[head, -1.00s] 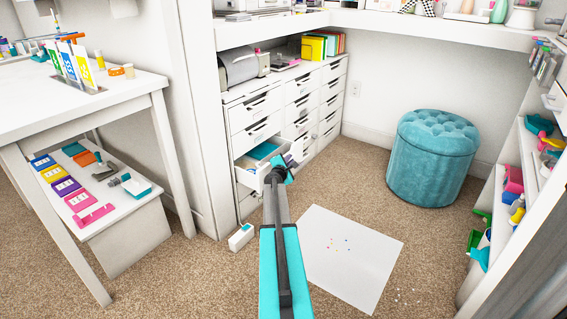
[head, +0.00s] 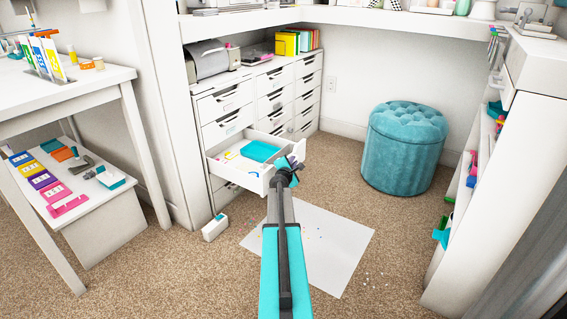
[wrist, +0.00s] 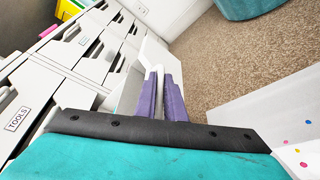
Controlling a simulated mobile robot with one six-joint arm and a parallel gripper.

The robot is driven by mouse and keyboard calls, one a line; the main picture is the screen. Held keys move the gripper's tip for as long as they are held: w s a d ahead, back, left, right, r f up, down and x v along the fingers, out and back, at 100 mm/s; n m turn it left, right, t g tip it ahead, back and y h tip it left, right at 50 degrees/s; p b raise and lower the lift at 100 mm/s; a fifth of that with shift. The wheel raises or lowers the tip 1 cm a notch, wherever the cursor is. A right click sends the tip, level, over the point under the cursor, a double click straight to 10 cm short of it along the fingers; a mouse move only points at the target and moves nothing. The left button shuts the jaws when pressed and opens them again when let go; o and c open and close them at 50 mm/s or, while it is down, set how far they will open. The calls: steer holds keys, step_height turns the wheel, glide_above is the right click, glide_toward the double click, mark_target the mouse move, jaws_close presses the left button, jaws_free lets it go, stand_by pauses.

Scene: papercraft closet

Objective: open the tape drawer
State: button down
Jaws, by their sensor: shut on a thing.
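A white drawer (head: 231,169) in the left column of the cabinet is pulled well out in the head view. A teal box (head: 260,151) and small loose items lie inside it. In the wrist view the purple fingers of my gripper (wrist: 162,97) are shut on a thin white edge, which looks like part of the drawer's front (wrist: 152,60). My fingers hide the handle, and I cannot read this drawer's label.
The other cabinet drawers (head: 275,102) are shut; one label in the wrist view reads TOOLS (wrist: 18,119). A white paper sheet (head: 345,245) lies on the carpet. A teal ottoman (head: 405,148) stands right. A small white box (head: 215,228) sits below the drawer.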

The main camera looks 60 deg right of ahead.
steer(key=s, duration=0.2)
steer(key=shift+s+d, duration=0.3)
steer(key=shift+s, duration=0.1)
steer(key=c, duration=2.1)
jaws_free()
steer(key=shift+w, duration=0.1)
steer(key=shift+w+a, duration=0.1)
steer(key=shift+a, duration=0.05)
steer(key=shift+a, duration=0.2)
steer(key=shift+p+v, duration=1.1)
steer(key=shift+v, duration=5.6)
